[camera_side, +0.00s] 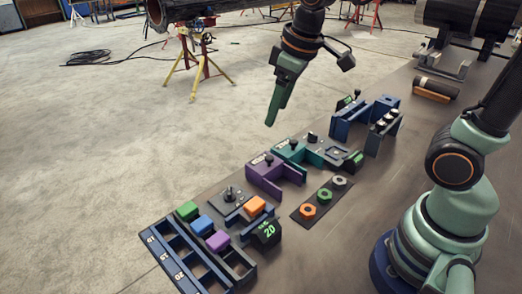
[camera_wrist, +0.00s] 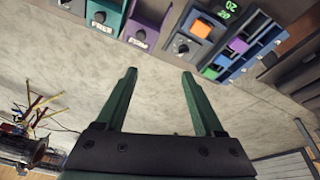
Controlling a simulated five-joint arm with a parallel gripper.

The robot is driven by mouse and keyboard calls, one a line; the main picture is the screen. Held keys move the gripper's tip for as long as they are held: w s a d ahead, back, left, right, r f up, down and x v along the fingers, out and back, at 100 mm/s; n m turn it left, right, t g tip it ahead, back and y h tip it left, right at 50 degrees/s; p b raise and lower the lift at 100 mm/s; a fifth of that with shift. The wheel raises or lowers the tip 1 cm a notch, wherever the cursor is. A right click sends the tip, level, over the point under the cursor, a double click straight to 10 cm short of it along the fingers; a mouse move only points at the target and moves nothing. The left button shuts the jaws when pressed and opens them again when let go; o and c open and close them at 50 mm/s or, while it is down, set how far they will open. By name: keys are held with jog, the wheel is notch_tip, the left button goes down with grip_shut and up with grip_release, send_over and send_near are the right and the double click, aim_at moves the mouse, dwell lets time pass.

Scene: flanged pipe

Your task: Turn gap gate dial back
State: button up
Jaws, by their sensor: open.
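Several dials show, and I cannot tell by a readable label which is the gap gate dial. One dark dial (camera_side: 229,193) sits on a grey plate beside an orange block; it also shows in the wrist view (camera_wrist: 182,47). A purple bracket (camera_side: 265,177) carries a dark knob (camera_side: 269,159), and a teal bracket (camera_side: 290,153) carries another knob (camera_side: 293,143). Both knobs show at the top of the wrist view, the purple one's (camera_wrist: 140,36) and the teal one's (camera_wrist: 100,17). My gripper (camera_side: 270,122) is open and empty, above and behind the fixtures, touching nothing; its fingers (camera_wrist: 158,74) frame bare floor.
A green display (camera_side: 267,230) reads 20 near the blue slotted rack (camera_side: 172,250). Green, blue and purple blocks sit by the rack. A dark plate (camera_side: 322,198) holds coloured nuts. Blue stands (camera_side: 380,130) rise at the bench's far end. Open floor lies left of the bench.

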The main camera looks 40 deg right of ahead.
jog(key=s+d+r+m+t, duration=0.1)
jog(key=s+d+m+t, duration=0.1)
jog(key=s+d+m, duration=0.1)
jog(key=s+d, duration=0.1)
jog(key=s, duration=0.1)
jog(key=shift+s+m, duration=0.35)
jog(key=shift+m, duration=0.05)
jog(key=shift+s+d, duration=0.15)
jog(key=c, duration=0.4)
jog(key=m+g, duration=0.5)
jog(key=m, duration=0.3)
send_over(229, 190)
notch_tip(229, 190, down, 11)
notch_tip(229, 190, down, 12)
jog(key=shift+r, duration=0.25)
grip_shut()
